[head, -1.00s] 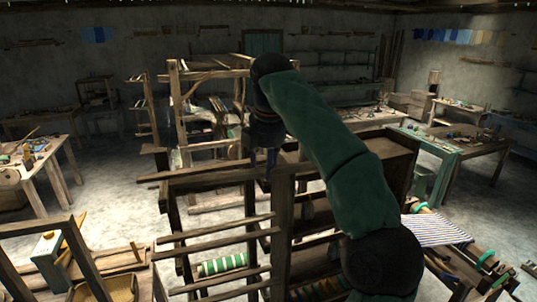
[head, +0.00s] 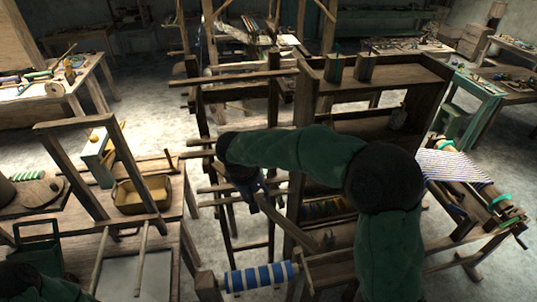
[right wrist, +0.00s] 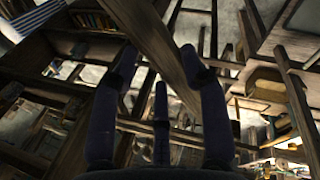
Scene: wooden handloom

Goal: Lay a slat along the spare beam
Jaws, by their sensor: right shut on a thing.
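My right gripper (head: 262,204) is low beside the dark wooden rack and points downward. It is shut on a wooden slat (head: 287,229), which slopes down to the right from the fingers. In the right wrist view the slat (right wrist: 155,40) runs diagonally between the fingers (right wrist: 158,68). A roller wrapped in blue and white stripes (head: 262,277) lies in front of the slat, apart from the gripper. I cannot tell whether it is the spare beam. A green sleeve of my left arm shows at the bottom left, but the left gripper is out of view.
The rack (head: 306,125) has several slats sticking out to its left. A wooden bench with a yellowish tray (head: 143,194) stands left, under an upright frame (head: 75,125). A loom with striped cloth (head: 455,166) is at right. Open floor shows between bench and rack.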

